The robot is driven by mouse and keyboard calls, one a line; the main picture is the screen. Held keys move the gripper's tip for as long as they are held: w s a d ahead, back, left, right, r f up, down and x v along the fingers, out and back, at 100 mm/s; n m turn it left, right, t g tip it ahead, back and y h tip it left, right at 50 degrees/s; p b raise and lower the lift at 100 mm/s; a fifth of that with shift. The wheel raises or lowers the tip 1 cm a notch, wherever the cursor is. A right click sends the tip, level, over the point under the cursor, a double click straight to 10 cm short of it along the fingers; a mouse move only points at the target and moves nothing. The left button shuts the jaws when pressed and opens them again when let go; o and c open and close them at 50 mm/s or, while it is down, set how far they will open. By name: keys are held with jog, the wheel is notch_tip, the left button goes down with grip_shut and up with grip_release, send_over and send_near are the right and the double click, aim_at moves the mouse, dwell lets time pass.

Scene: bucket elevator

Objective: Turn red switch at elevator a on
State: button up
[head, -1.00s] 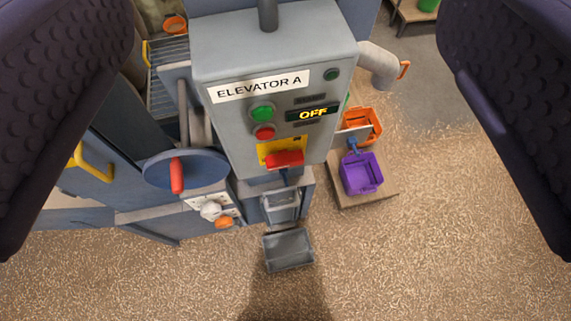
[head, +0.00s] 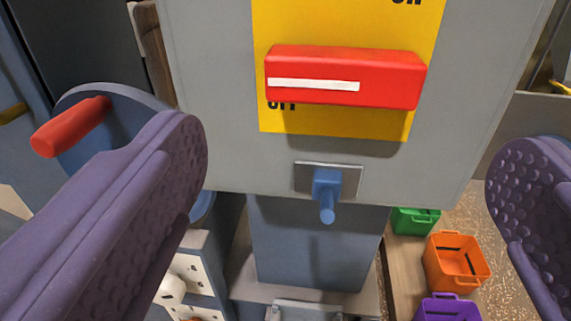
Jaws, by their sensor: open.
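The red switch (head: 345,78) is a red bar handle with a white stripe, lying horizontally on a yellow plate (head: 335,15) on the front of the grey elevator A box (head: 215,90). "OFF" shows partly behind its left lower edge, and the end of "ON" shows at the plate's upper right. The white stripe points left. My gripper (head: 350,165) is open and empty, its two purple fingers standing wide apart on either side of the lower box. The switch is ahead of the fingers and a little above their tips, with no contact visible.
A blue lever (head: 327,190) sticks out below the switch. A wheel with a red handle (head: 70,127) is at the left, behind the left finger. Green (head: 415,220), orange (head: 457,262) and purple (head: 448,308) bins stand at the lower right.

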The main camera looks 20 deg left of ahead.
aim_at(343, 85)
jog(key=b+x, duration=0.1)
jog(key=x, duration=0.5)
jog(key=shift+w+a, duration=0.1)
jog(key=shift+w, duration=0.25)
jog(key=c, duration=0.9)
